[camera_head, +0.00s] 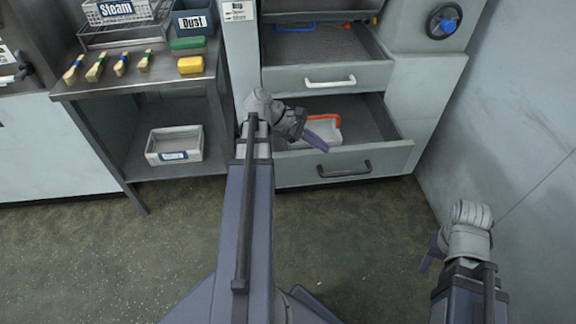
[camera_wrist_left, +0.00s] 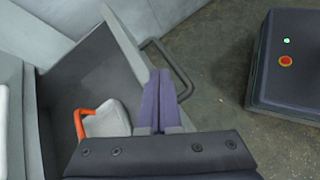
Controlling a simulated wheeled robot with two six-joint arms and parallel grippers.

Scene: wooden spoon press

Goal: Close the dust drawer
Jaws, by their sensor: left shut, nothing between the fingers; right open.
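Two drawers of the pale cabinet stand pulled out. The lower drawer (camera_head: 345,167) has a dark handle (camera_head: 343,170) and holds a white item with an orange handle (camera_head: 327,127). The upper drawer (camera_head: 300,77) has a white handle (camera_head: 330,83). No label shows which is the dust drawer. My left gripper (camera_head: 323,146) is shut and empty over the lower drawer, near its front panel. In the left wrist view its fingers (camera_wrist_left: 160,82) appear beside that panel and the dark handle (camera_wrist_left: 168,62); contact is unclear. My right gripper (camera_head: 427,262) is open, low at the right, away from the drawers.
A metal bench (camera_head: 140,85) at left carries brushes, yellow and green blocks, and bins (camera_head: 193,20) labelled Dust and Steam. A white bin (camera_head: 174,146) sits on its lower shelf. A pale wall (camera_head: 510,130) bounds the right. The floor before the drawers is clear.

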